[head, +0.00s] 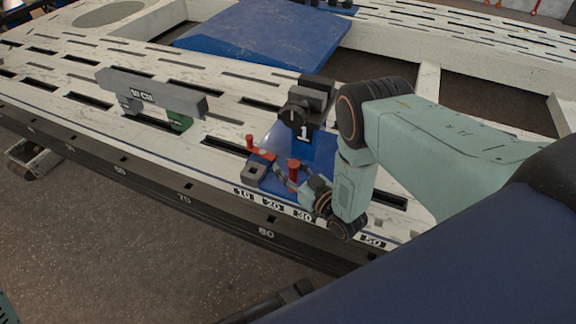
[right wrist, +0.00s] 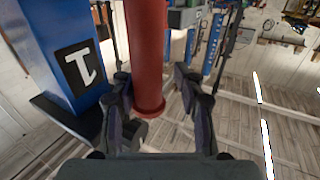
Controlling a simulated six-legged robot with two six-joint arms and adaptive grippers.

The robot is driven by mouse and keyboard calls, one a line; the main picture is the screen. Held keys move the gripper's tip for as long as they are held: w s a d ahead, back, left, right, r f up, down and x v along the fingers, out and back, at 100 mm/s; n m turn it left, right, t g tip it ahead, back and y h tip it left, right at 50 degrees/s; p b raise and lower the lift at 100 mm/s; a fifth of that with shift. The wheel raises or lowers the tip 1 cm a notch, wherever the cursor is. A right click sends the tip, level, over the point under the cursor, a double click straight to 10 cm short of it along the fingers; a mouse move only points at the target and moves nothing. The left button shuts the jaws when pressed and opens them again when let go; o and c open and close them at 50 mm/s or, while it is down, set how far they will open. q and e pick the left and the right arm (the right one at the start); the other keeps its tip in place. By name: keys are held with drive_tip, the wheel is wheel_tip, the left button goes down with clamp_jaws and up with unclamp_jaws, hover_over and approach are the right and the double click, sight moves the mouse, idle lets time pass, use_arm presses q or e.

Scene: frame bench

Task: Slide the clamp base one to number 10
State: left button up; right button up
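Clamp base one (head: 303,143), a blue block with a white 1 and a dark top, stands on the slotted bench near its front edge. Red-capped handles (head: 293,167) stick up at its foot. My right gripper (head: 294,182) is low beside the base, at the nearer red handle. In the right wrist view the red post (right wrist: 147,60) stands between the fingers (right wrist: 151,82), with a small gap visible on the right, so the gripper looks open. The number 10 label (head: 243,192) is on the bench edge, left of the gripper. My left gripper is not in view.
Labels 20 (head: 272,204) and 30 (head: 302,215) follow to the right along the edge. A grey bar on a green foot (head: 180,121) stands to the left. A large blue plate (head: 265,32) lies behind. The bench strip between bar and base looks clear.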

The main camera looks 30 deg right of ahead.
drive_tip(key=shift+o, duration=0.8)
drive_tip(key=shift+d+r, duration=0.1)
drive_tip(key=shift+r, duration=0.1)
drive_tip(key=shift+f, duration=0.1)
drive_tip(key=shift+s+d, duration=0.15)
drive_tip(key=shift+s, duration=0.05)
drive_tip(key=v, duration=1.1)
drive_tip(key=shift+s, duration=0.25)
